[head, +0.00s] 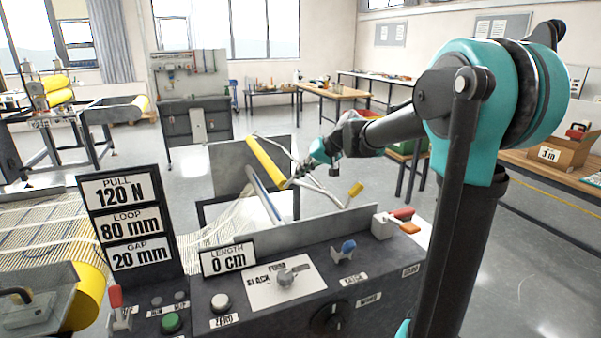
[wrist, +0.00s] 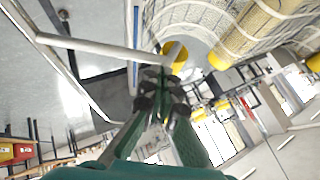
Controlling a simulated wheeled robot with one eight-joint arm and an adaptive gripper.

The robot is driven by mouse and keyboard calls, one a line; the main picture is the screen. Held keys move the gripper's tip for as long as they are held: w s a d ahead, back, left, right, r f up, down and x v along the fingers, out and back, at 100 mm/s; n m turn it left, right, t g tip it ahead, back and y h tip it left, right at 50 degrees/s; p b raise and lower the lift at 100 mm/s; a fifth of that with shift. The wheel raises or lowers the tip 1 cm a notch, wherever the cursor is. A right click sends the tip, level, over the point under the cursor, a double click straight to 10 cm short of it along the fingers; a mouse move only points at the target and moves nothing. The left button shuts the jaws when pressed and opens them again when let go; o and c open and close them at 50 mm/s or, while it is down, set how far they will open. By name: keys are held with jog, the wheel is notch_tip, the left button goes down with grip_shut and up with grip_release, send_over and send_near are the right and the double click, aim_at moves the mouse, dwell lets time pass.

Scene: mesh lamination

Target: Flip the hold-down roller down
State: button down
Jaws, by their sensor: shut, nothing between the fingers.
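The hold-down roller, a yellow cylinder (head: 265,161), slants above the machine's far side in the head view, raised off the mesh. Its near end meets thin grey arms beside my gripper (head: 288,183). In the wrist view my gripper (wrist: 163,82) is shut and empty, its dark fingertips close to a yellow round end (wrist: 175,55) and a pale bar (wrist: 90,46). I cannot tell whether the fingers touch them. A short yellow grip (head: 355,189) sticks up at the right end of a grey rod.
The control panel (head: 250,305) with knobs, a red lever and label plates stands in front. The sign post (head: 127,220) rises at the left. Pale mesh (head: 40,225) lies at the left. A grey side plate (head: 320,228) edges the machine. Open floor lies to the right.

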aim_at(293, 181)
jog(key=shift+s+a+f+n+t+h, duration=0.2)
jog(key=shift+a+f+h, duration=0.2)
jog(key=shift+a+f, duration=0.15)
jog(key=shift+s+a+f+n+t+h, duration=0.1)
jog(key=shift+s+a+f+n+h, duration=0.1)
jog(key=shift+a+f+h, duration=0.3)
notch_tip(293, 181, down, 10)
jog(key=s+a+n+t+h, duration=0.1)
jog(key=a+h, duration=0.1)
jog(key=h, duration=0.2)
jog(key=shift+a+r+n+t, duration=0.15)
jog(key=shift+n+t, duration=0.15)
jog(key=shift+r, duration=0.1)
